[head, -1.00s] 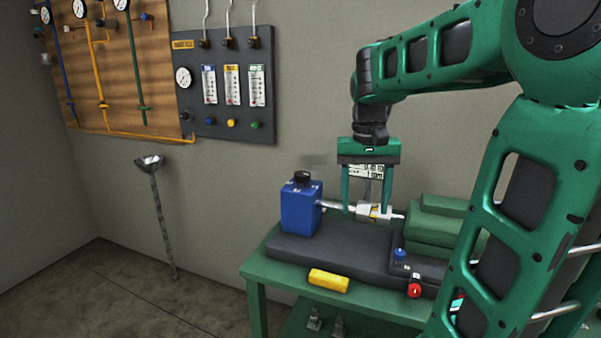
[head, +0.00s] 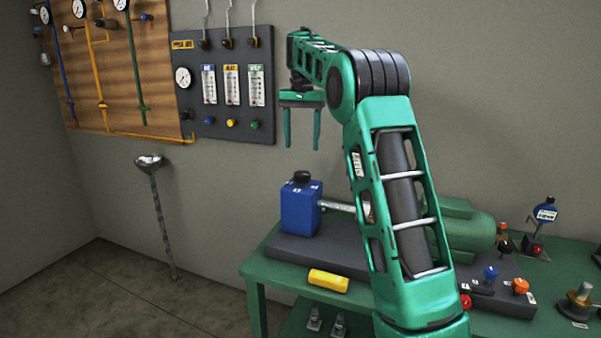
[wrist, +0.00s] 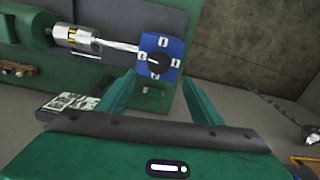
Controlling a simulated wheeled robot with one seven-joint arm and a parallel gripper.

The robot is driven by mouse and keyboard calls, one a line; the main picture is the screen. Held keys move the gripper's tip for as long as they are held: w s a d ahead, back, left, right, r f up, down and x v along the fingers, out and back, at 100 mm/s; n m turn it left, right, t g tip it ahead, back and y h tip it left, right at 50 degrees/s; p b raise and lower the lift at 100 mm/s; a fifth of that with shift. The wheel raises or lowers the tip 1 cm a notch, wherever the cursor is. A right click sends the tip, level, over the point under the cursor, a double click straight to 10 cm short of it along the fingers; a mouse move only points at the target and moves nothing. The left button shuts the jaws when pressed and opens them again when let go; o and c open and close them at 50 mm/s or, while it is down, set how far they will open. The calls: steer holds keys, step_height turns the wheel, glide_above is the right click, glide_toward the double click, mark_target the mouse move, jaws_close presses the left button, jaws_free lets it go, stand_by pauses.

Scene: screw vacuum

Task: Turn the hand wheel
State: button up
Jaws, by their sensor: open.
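A blue box (head: 301,211) stands on the dark base at the left end of the green bench, with a round black knob (head: 302,177) on top that looks like the hand wheel. In the wrist view the black knob (wrist: 155,63) sits in the middle of the blue top, with small white labels around it. My gripper (head: 301,146) is open and empty, fingers pointing down, above the knob and apart from it. In the wrist view the knob appears just beyond the gap between my fingertips (wrist: 158,75).
A pale pipe (head: 338,206) runs right from the blue box. A green cylinder (head: 470,234) lies behind my arm. A gauge panel (head: 228,85) is on the wall behind, and a funnel stand (head: 158,215) is at left.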

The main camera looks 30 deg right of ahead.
mark_target(301, 173)
step_height(301, 173, down, 10)
steer(key=shift+f, duration=0.1)
stand_by(0.4)
steer(key=c, duration=1.1)
steer(key=shift+d, duration=0.1)
